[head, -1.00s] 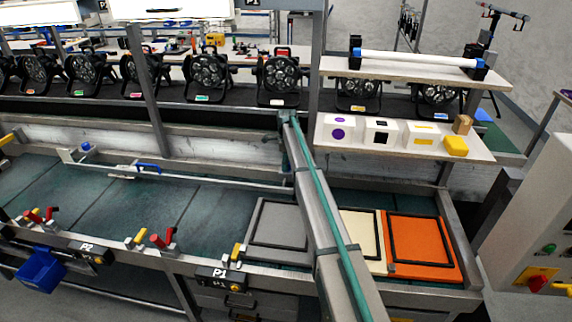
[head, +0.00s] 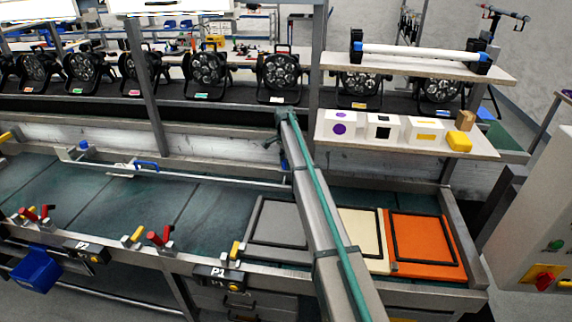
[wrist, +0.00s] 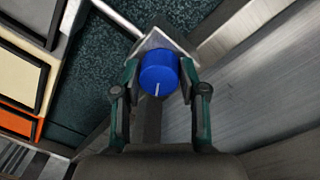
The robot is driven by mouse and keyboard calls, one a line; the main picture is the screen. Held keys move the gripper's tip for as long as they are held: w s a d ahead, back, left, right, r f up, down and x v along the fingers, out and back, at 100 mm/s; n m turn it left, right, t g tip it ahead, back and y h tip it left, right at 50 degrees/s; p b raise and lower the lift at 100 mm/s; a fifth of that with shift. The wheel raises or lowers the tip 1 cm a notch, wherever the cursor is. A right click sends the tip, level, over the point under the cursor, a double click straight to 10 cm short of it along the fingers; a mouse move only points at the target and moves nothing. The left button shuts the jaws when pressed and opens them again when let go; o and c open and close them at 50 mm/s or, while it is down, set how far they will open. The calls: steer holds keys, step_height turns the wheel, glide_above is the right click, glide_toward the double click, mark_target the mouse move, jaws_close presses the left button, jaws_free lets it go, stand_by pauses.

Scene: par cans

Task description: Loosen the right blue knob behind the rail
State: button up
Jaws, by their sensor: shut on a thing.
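The right blue knob (wrist: 158,72) sits on a grey metal bracket at the end of a thin rail in the wrist view. It is round, with a short white line on its face pointing toward the bottom of the picture. My gripper (wrist: 159,76) is shut on it, one green-and-black finger on each side. In the head view my arm reaches over the bench to the rail's right end and largely hides this knob. The rail (head: 215,178) runs along the back of the bench, with the left blue knob (head: 85,146) at its far end.
A blue handle (head: 146,166) stands near the rail's left part. A shelf with white boxes (head: 341,124) is behind at right. A metal post (head: 317,75) rises behind my arm.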

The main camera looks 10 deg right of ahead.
steer(key=n+b, duration=0.1)
steer(key=n, duration=0.5)
steer(key=shift+n+b, duration=0.3)
steer(key=n+b, duration=0.1)
steer(key=n, duration=0.5)
steer(key=shift+s+t, duration=0.1)
steer(key=shift+t, duration=0.2)
steer(key=n, duration=0.6)
steer(key=shift+n+b, duration=0.3)
steer(key=n, duration=0.6)
steer(key=shift+t, duration=0.3)
steer(key=o, duration=1.1)
steer(key=shift+o, duration=0.2)
